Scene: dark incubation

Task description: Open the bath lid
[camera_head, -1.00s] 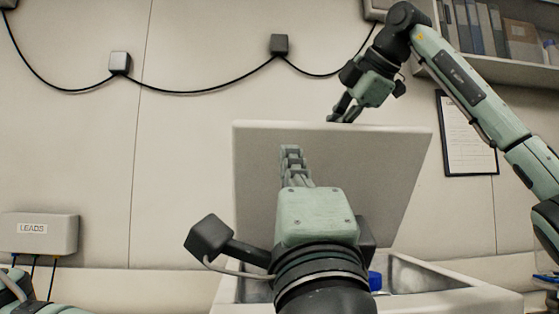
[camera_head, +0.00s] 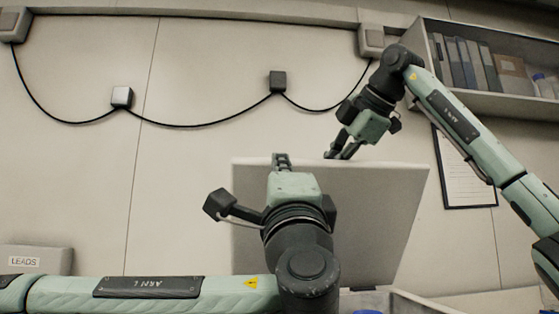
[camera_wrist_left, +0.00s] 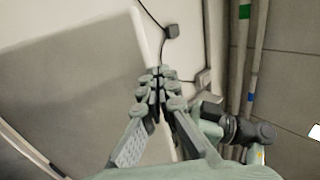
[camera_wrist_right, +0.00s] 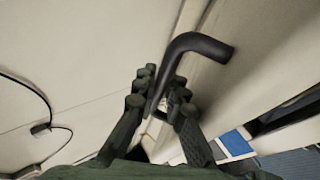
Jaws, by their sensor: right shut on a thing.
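The bath lid (camera_head: 375,220) is a pale flat panel standing upright, raised at the back of the bath (camera_head: 425,303). My right gripper (camera_head: 338,153) is at the lid's top edge; in the right wrist view it (camera_wrist_right: 162,95) is shut on a black bent handle (camera_wrist_right: 195,45). My left gripper (camera_head: 282,161) is in front of the lid with its fingertips at the top edge. In the left wrist view its fingers (camera_wrist_left: 156,80) are together with nothing visible between them, close to the lid's edge (camera_wrist_left: 142,40). Whether they touch the lid is unclear.
A blue object (camera_head: 368,312) shows at the bath, mostly cut off. A grey box marked LEADS (camera_head: 35,260) is at lower left. Cables hang on the wall behind. A shelf with binders (camera_head: 470,60) and a clipboard (camera_head: 465,170) are at right.

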